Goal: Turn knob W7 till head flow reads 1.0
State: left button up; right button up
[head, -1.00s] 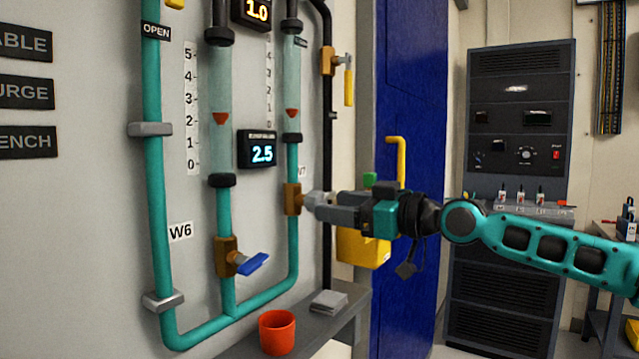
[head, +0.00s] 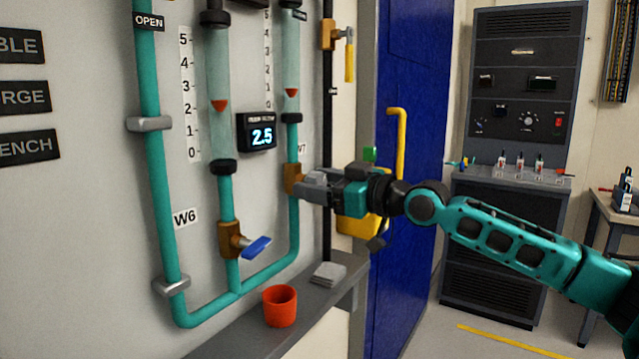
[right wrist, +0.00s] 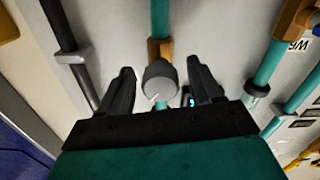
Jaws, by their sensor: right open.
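Knob W7 is a grey round knob (right wrist: 158,80) with a white pointer mark, on a brass valve body (head: 292,178) of the right teal pipe. In the right wrist view it sits between the two dark fingers of my right gripper (head: 310,187), which is open with a gap on each side. In the head view the gripper hides the knob. Part of the W7 label (head: 301,149) shows above the gripper. The display (head: 262,135) beside the right flow tube reads 2.5; its small caption is hard to read. My left gripper is not in view.
Valve W6 with a blue lever (head: 256,247) is at the lower left. A red cup (head: 280,306) and a grey stack (head: 328,273) are on the shelf below. A yellow box (head: 355,222) is behind my gripper, beside the blue door (head: 408,80).

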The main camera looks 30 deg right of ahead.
jog(key=shift+c, duration=0.4)
jog(key=c, duration=1)
jog(key=shift+o, duration=0.2)
jog(key=shift+n, duration=0.4)
jog(key=o, duration=1)
jog(key=shift+o, duration=0.2)
